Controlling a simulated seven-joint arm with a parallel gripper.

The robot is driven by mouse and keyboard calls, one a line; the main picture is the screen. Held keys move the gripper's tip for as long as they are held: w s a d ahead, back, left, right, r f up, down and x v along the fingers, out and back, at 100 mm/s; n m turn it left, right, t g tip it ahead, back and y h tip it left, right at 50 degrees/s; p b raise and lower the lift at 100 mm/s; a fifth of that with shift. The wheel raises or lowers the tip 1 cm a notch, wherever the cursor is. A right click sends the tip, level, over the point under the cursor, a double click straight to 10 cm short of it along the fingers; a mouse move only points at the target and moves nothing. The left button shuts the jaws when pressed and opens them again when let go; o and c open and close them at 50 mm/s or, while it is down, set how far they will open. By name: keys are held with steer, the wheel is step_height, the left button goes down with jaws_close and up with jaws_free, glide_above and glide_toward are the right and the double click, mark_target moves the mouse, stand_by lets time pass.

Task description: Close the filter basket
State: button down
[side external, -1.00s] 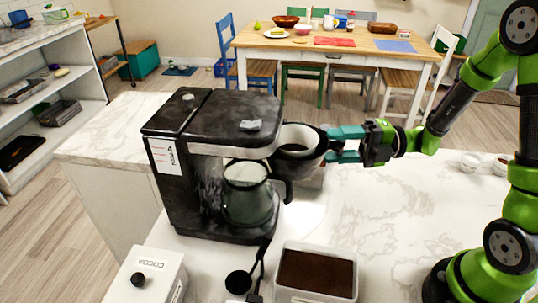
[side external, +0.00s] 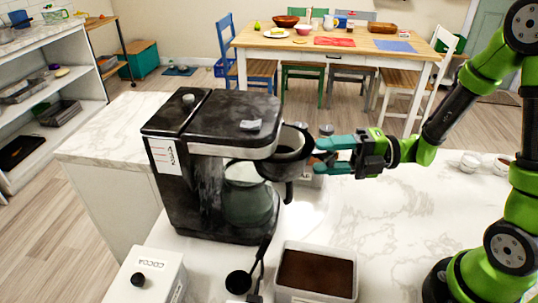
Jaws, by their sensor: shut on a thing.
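The black filter basket (side external: 287,158) sticks out from the right side of the coffee maker (side external: 205,165), just below its top. Its open round mouth shows, and its left part is hidden under the top. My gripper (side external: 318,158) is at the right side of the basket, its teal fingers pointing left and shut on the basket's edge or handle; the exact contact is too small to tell. The glass carafe (side external: 247,197) stands in the coffee maker below the basket.
A container of dark grounds (side external: 316,272), a black scoop (side external: 239,283) and a white cocoa box (side external: 146,275) stand in front on the marble counter (side external: 390,215). Small bowls (side external: 470,162) are at the right.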

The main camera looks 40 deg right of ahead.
steer(key=shift+a, duration=0.1)
steer(key=shift+c, duration=2.2)
jaws_free()
steer(key=v, duration=1.7)
